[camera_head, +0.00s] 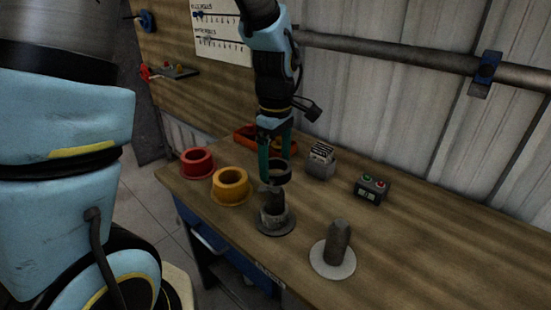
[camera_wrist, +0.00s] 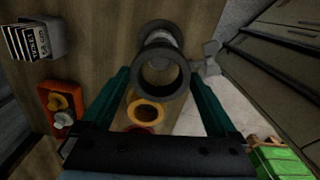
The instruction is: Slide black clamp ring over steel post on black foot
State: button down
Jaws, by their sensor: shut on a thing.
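My gripper (camera_head: 276,166) is shut on the black clamp ring (camera_head: 278,179), with a finger on either side of it. The ring also shows in the wrist view (camera_wrist: 163,92), with a grey lever-like piece at its right. In the head view the ring is just above the steel post (camera_head: 276,202), which stands upright on the round black foot (camera_head: 289,229). A paler band shows low on the post. The wrist view shows the foot (camera_wrist: 152,25) beyond the ring, partly hidden. I cannot tell whether ring and post touch.
A second dark post (camera_head: 338,240) stands on a pale disc at the front right. A yellow ring (camera_head: 231,185) and a red ring (camera_head: 197,162) lie left. An orange tray (camera_head: 244,137), a grey card box (camera_head: 321,160) and a button box (camera_head: 371,188) are behind. The bench's right side is clear.

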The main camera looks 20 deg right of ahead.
jog(key=shift+f+b, duration=2.3)
jog(key=shift+f, duration=1.4)
grip_release()
notch_tip(320, 180, up, 11)
jog(key=b, duration=0.1)
jog(key=shift+f, duration=0.15)
jog(key=a+f+m, duration=0.3)
jog(key=a+m, duration=0.1)
jog(key=a, duration=0.8)
jog(key=w+a+f+m+t, duration=0.1)
jog(key=a+f+m, duration=0.3)
jog(key=a, duration=0.9)
jog(key=shift+a+f+m+t, duration=0.15)
jog(key=shift+a+m+t, duration=0.05)
jog(key=shift+m+t, duration=0.1)
